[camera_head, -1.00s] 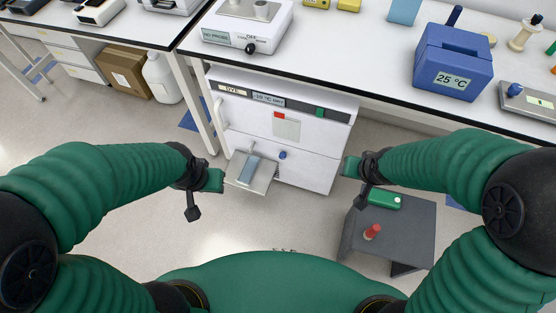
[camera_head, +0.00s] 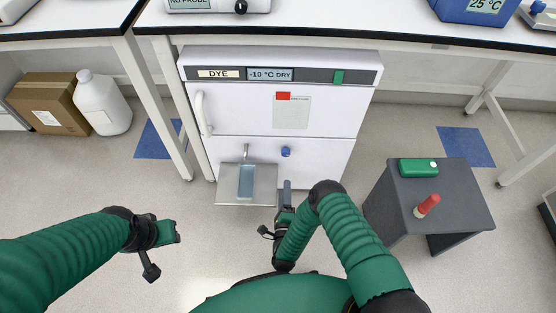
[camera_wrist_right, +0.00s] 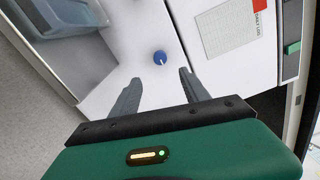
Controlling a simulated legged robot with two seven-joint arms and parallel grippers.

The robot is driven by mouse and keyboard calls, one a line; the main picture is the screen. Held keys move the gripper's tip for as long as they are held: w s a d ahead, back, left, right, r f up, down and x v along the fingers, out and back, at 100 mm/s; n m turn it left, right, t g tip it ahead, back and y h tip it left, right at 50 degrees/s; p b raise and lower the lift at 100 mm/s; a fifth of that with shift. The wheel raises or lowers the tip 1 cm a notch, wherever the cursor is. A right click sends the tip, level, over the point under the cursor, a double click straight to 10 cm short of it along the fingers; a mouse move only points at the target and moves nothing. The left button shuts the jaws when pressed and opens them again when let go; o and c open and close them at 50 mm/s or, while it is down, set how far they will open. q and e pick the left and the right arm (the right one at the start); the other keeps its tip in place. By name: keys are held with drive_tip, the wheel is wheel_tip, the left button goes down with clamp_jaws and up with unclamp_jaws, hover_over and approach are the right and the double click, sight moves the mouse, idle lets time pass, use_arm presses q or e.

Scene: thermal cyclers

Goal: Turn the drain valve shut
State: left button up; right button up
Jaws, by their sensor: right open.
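A blue round knob (camera_head: 286,152), the only valve-like knob I see, sits on the lower front of the white cabinet (camera_head: 230,150). In the right wrist view the knob (camera_wrist_right: 159,58) has a small white mark and lies just beyond and between the fingertips, with no visible contact. My right gripper (camera_head: 287,188) is open and empty, in front of and below the knob; its two grey fingers (camera_wrist_right: 159,76) show apart in the wrist view. My left gripper (camera_head: 172,232) is off to the left, away from the cabinet; its jaw opening is unclear.
A metal drip tray (camera_head: 226,198) with a bluish inset juts out under a small spout (camera_head: 246,151), left of the knob. A dark grey stand (camera_head: 455,200) at right holds a green box (camera_head: 418,168) and a red-topped object (camera_head: 427,206). The bench edge overhangs above.

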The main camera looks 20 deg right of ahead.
drive_tip(key=b, duration=0.2)
approach(286, 155)
drive_tip(key=b+x, duration=0.3)
drive_tip(key=x, duration=0.6)
drive_tip(key=shift+f, duration=0.15)
drive_tip(key=shift+w+d+b, duration=0.25)
drive_tip(key=shift+w+b, duration=0.05)
drive_tip(key=shift+w, duration=0.05)
use_arm(q)
drive_tip(key=f, duration=0.2)
drive_tip(key=d+f, duration=0.1)
drive_tip(key=f, duration=0.2)
drive_tip(key=shift+d+f, duration=0.15)
drive_tip(key=shift+f, duration=0.15)
use_arm(e)
drive_tip(key=shift+c, duration=0.2)
drive_tip(key=shift+a, duration=0.15)
drive_tip(key=c, duration=0.5)
clamp_jaws()
